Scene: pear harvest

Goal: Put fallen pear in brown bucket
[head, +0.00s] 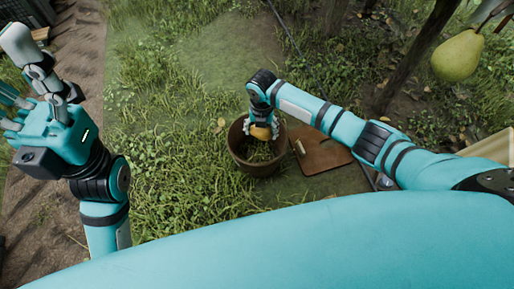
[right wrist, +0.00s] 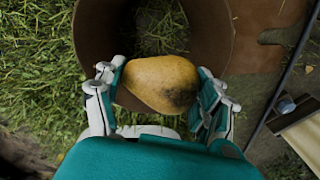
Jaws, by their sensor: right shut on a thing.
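The pear (right wrist: 160,82) is yellow with a dark blemish on its lower right side in the right wrist view. My right gripper (right wrist: 160,88) is shut on it, one finger on each side. The brown bucket (head: 241,158) stands on the grass in the middle of the head view, with grass showing inside it. The pear (head: 261,132) and my right gripper (head: 261,128) are over the far right part of the bucket's opening. The bucket's rim (right wrist: 84,45) shows behind the pear in the wrist view. My left gripper (head: 12,112) is at the left edge, away from the bucket, its fingers partly cut off.
A brown board (head: 325,165) lies on the ground right of the bucket. A green pear (head: 458,56) hangs at upper right, near a tree trunk (head: 415,55). A pale wooden crate (head: 490,148) shows at the right edge. Open grass (head: 175,150) lies left of the bucket.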

